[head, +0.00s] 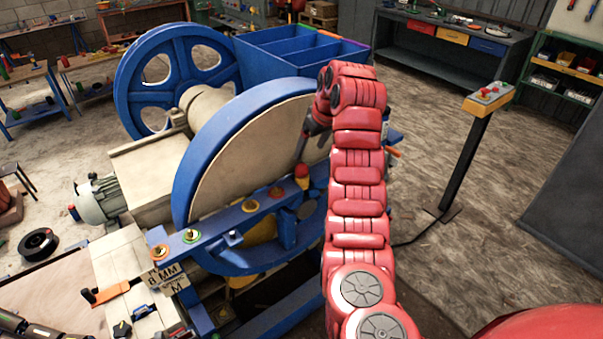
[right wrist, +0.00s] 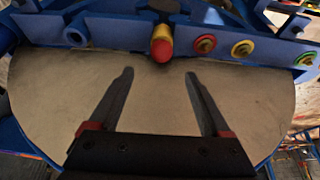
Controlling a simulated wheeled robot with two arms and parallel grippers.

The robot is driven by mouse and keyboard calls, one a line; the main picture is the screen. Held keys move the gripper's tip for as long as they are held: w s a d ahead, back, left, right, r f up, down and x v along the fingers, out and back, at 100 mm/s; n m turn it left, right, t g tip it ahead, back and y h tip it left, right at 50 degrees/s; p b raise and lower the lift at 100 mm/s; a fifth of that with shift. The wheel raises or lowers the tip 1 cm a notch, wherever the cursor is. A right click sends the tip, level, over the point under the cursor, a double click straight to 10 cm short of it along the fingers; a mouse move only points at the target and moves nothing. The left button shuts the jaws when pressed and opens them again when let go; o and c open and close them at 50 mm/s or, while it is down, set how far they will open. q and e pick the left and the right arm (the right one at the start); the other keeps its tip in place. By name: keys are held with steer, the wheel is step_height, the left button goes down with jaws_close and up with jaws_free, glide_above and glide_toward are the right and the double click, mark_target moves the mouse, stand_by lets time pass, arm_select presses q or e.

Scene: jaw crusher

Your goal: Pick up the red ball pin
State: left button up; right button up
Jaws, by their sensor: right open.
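The red ball pin (head: 301,171) stands in the blue rail (head: 228,217) along the front of the machine. In the right wrist view the pin (right wrist: 161,45) shows a red rounded end and a yellow collar. My right gripper (head: 300,150) is just above and beside the pin in the head view. In the right wrist view my right gripper (right wrist: 160,76) is open and empty, its two fingers apart and pointing towards the rail. The pin lies beyond the fingertips, roughly centred between them, and nothing is held.
Several coloured ring sockets, such as a green one (head: 191,235), line the rail. A large blue-rimmed wheel (head: 240,150) stands close behind the gripper. A control post (head: 468,155) stands on the right, with open floor around it.

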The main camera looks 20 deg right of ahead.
mark_target(303, 165)
steer(key=b+x, duration=0.1)
steer(key=x, duration=0.3)
steer(key=shift+f, duration=0.1)
steer(key=shift+s+a, duration=0.1)
steer(key=p+x, duration=0.4)
steer(key=shift+f, duration=0.5)
jaws_close()
